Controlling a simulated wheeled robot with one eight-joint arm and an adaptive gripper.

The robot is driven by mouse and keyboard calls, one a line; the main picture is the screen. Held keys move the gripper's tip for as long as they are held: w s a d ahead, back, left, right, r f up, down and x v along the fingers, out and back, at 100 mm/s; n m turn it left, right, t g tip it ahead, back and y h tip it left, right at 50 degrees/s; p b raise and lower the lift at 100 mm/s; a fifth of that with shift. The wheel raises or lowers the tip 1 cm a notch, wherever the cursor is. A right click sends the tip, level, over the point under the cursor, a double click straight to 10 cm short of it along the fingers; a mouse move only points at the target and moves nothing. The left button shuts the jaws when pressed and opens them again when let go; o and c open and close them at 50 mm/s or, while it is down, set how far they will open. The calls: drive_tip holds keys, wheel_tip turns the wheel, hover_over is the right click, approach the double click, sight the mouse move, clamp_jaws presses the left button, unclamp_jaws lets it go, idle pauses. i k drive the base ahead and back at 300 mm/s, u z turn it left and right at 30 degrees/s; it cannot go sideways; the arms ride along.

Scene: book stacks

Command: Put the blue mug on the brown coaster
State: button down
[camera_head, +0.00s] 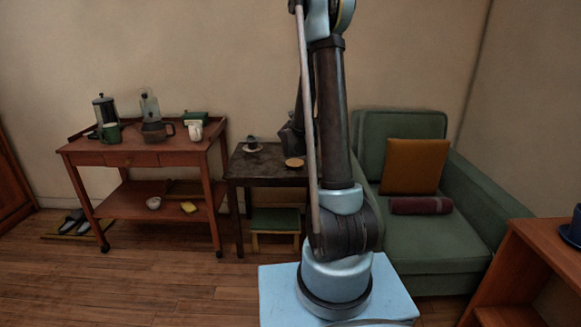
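A flat round brown piece (294,163), which looks like the coaster, lies on the small dark table (262,170), left of my arm. Nothing is seen on top of it. A dark blue object (571,228) sits on the wooden shelf unit at the right edge. It is cut off by the frame, so I cannot tell if it is the mug. No other blue mug shows. A dark shape (289,136) just above and behind the brown piece, partly hidden by my arm, seems to be my gripper. Its fingers cannot be made out.
A cup on a saucer (251,144) stands on the small table, left of the brown piece. A red-brown cart (140,157) at left holds a green mug (110,133), a white mug (195,130) and pots. A green armchair (430,235) is at right. Floor is open at front left.

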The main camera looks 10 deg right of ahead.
sight(292, 162)
drive_tip(key=u, duration=0.05)
drive_tip(key=k, duration=1.4)
drive_tip(key=u, duration=0.75)
drive_tip(key=i, duration=1.5)
